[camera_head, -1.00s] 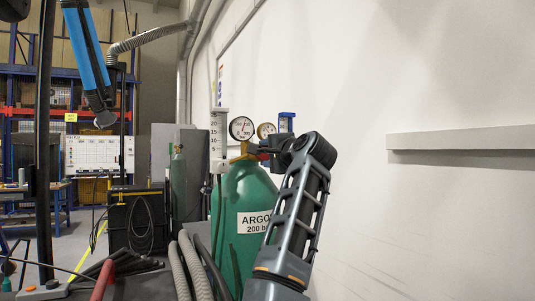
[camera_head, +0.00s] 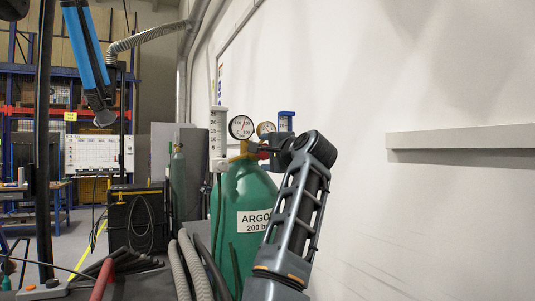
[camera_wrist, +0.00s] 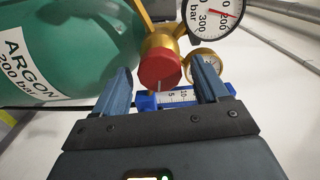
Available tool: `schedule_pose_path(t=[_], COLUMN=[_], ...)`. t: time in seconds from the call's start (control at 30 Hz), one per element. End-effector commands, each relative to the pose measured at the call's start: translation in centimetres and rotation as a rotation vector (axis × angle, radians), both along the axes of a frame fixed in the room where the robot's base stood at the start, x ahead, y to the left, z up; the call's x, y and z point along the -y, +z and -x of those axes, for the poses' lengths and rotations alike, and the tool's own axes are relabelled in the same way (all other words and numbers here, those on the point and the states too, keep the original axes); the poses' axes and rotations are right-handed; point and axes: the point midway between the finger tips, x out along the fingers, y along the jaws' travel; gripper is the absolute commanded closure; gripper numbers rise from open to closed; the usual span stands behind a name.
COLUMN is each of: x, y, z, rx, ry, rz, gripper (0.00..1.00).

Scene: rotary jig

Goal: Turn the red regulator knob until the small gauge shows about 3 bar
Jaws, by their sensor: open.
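The red regulator knob (camera_wrist: 160,70) faces the wrist camera, on a brass regulator body (camera_wrist: 168,40) at the top of the green argon cylinder (camera_wrist: 70,40). A pale pointer line shows on its front. My gripper (camera_wrist: 162,66) is open, with one blue-grey finger on each side of the knob; gaps show, and contact cannot be made out. The small gauge (camera_wrist: 206,64) is partly covered by the right finger; its reading is not legible. In the head view, the knob (camera_head: 263,155) is a small red patch beside my dark gripper, and the small gauge (camera_head: 265,128) is partly hidden.
The large gauge (camera_head: 241,127) stands beside the small one. A blue-framed flowmeter tube (camera_wrist: 180,98) lies just behind the fingers in the wrist view. A grey wall ledge (camera_head: 460,137) juts out at right. Hoses (camera_head: 195,265) run left of the cylinder.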

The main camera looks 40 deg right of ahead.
Motion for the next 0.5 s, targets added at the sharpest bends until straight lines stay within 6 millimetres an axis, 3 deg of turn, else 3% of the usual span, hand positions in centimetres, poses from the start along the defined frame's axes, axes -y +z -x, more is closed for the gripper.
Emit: schedule_pose_path(t=[0.5], x=[-1.9], y=[-0.2], z=[6.6], rx=[0.000], ry=[-0.001], rz=[0.001], gripper=[0.27])
